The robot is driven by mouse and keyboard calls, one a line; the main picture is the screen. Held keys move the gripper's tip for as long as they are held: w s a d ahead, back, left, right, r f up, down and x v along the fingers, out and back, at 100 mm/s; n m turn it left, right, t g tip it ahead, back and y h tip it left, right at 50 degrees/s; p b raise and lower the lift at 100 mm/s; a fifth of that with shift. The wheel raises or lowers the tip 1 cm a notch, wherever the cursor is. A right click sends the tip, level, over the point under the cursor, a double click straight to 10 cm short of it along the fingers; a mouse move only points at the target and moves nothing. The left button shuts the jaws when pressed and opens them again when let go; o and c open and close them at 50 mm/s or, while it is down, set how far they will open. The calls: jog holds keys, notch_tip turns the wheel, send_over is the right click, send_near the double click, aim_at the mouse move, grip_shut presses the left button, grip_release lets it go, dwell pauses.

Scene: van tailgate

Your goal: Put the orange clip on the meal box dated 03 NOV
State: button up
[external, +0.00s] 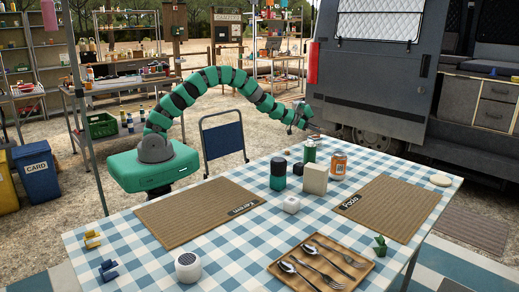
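My gripper (304,116) is at the end of the green and black arm, raised above the far side of the table and away from the objects on it. It is too small to tell whether its fingers are open or shut. A small yellow-orange piece (92,239), perhaps the orange clip, lies on the cloth near the left edge. A similar blue piece (108,270) lies in front of it. A pale beige box (315,178) stands upright among bottles and jars at the middle back. No date is readable on it, and no 03 NOV label shows.
Two brown mats with dark labels lie on the checked table, one left (180,217) and one right (395,203). A wooden cutlery tray (337,274) is at the front.

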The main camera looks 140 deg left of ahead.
jog(key=shift+r, duration=0.15)
jog(key=v, duration=1.2)
jog(key=shift+p, duration=0.45)
